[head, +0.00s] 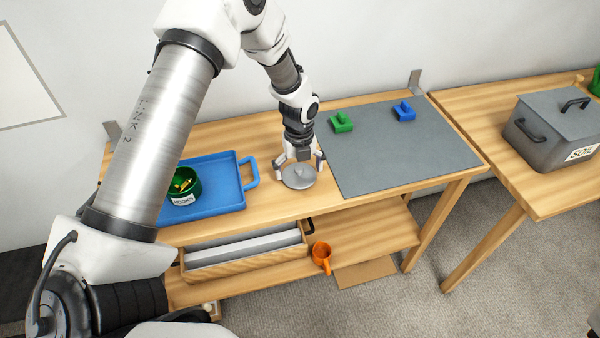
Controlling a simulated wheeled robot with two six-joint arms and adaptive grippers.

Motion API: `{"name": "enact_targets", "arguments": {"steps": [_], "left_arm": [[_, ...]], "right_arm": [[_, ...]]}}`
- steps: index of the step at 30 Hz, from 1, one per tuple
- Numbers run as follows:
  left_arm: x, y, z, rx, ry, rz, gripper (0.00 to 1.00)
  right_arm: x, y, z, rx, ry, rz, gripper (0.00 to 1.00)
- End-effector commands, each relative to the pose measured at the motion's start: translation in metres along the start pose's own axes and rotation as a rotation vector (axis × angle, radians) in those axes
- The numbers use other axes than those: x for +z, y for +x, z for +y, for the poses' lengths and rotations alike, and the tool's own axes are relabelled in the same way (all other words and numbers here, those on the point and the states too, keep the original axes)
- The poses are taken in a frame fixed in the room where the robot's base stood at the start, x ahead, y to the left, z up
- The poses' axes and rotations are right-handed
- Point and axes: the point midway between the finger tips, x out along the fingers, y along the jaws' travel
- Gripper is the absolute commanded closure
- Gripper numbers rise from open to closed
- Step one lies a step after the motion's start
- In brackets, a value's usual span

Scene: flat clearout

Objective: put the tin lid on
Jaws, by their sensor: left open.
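A grey round lid (298,180) with a small knob on top lies on the wooden table, just left of the grey mat. My left gripper (300,163) points down over the lid's far side, with its fingers open and spread about the knob. I cannot tell whether the fingers touch the lid. A green tin (184,195) with a white label reading "HOOKS" stands upright and open on the blue tray. Small yellow and other items show inside it. My left arm passes in front of the tray's left part. My right gripper is not in view.
The blue tray (225,180) lies left of the lid. A grey "SOIL" box (540,140) stands on the right table.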

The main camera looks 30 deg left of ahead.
Motion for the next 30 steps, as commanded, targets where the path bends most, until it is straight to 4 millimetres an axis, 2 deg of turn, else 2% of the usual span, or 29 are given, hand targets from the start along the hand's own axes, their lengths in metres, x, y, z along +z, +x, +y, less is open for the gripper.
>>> {"name": "enact_targets", "arguments": {"steps": [7, 11, 12, 13, 18, 30], "left_arm": [[0.0002, 0.0049, -0.0002, -0.001, 0.000, -0.001, 0.00], [0.0001, 0.0049, -0.0002, -0.001, 0.000, -0.001, 0.46], [0.0001, 0.0050, -0.0001, -0.001, 0.000, -0.001, 0.55], [0.0000, 0.0051, -0.0001, 0.000, 0.000, 0.000, 0.57], [-0.0004, 0.0063, 0.0003, 0.000, 0.000, 0.001, 0.64], [-0.0016, 0.0080, 0.0015, 0.003, 0.000, 0.004, 0.65]], "right_arm": [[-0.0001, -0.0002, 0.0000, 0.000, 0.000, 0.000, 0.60], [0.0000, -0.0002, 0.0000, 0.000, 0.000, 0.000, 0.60], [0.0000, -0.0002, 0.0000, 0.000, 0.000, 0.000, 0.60], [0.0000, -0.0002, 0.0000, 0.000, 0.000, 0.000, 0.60], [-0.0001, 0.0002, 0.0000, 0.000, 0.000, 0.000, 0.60], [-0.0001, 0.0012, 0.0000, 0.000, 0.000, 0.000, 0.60]]}}
